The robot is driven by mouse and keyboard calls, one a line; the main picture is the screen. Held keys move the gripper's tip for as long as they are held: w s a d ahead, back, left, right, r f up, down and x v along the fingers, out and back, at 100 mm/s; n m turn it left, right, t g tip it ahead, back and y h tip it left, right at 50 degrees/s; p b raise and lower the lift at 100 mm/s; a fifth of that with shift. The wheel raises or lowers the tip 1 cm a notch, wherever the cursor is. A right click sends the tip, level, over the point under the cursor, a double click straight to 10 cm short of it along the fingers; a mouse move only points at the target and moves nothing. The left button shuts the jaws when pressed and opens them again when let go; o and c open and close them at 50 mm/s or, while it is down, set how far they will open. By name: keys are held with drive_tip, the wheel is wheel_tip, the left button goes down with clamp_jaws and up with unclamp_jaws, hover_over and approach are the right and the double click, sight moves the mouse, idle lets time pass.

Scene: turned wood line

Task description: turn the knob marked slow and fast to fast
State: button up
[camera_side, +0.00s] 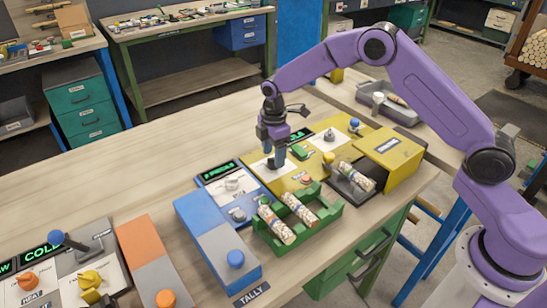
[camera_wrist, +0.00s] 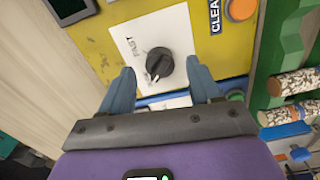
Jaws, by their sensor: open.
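The black knob (camera_wrist: 160,62) is on a white plate (camera_wrist: 122,32) set in a yellow panel (camera_wrist: 88,35). The word FAST reads beside the knob, to its left in the wrist view; I cannot read the word slow. A white pointer line on the knob points down and slightly left in that view. My gripper (camera_wrist: 160,68) is open, one blue finger on each side of the knob, with visible gaps. In the side view my gripper (camera_side: 273,160) points down over the white plate and hides the knob.
An orange button (camera_wrist: 241,8) sits by a partly cut label. A green crate (camera_side: 262,232) with patterned cylinders stands close in front of the panel. A yellow box (camera_side: 392,152) stands to the right.

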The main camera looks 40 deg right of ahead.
drive_tip(key=shift+f, duration=1)
drive_tip(key=c, duration=1)
drive_tip(key=shift+c, duration=0.2)
